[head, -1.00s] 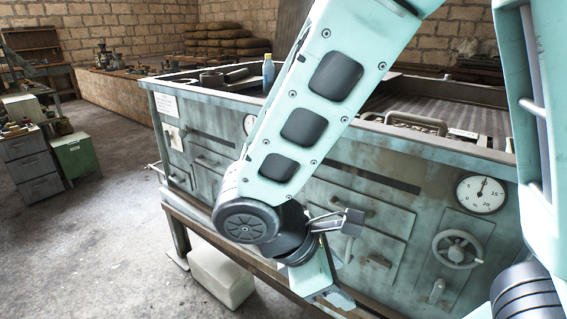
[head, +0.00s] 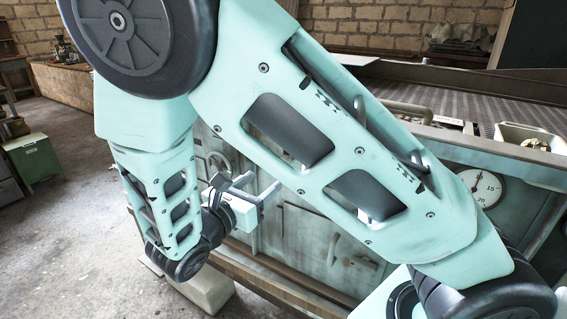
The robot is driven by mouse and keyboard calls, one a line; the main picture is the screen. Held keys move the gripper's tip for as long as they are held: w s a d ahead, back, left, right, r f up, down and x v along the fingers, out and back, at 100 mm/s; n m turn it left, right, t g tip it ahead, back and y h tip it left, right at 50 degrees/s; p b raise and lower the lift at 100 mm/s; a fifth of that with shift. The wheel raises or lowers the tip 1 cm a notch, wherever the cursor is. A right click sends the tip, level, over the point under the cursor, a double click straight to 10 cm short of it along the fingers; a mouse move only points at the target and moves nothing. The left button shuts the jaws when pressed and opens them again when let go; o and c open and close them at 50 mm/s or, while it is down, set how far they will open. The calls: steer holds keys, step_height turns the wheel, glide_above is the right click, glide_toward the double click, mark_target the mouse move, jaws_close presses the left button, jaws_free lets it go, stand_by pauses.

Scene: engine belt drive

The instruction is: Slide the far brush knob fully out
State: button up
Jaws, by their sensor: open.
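My gripper (head: 264,181) is at the end of my folded arm, left of the picture's centre. Its two grey fingers are apart with nothing between them, and they point up and right toward the front of the teal machine (head: 302,240). I cannot make out the far brush knob; my large arm links cover much of the machine's front. A lever handle (head: 332,250) shows on a front panel below my arm, to the right of my gripper. I cannot tell how far the fingers are from the machine's front.
A round dial gauge (head: 481,188) is on the machine's right side. A white tray (head: 528,137) stands on top at the right. A pale block (head: 196,291) lies on the floor beneath. A green cabinet (head: 34,159) stands at far left, with open floor between.

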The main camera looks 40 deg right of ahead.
steer(key=x, duration=1)
steer(key=shift+d+p, duration=0.25)
steer(key=shift+p, duration=0.05)
jaws_close()
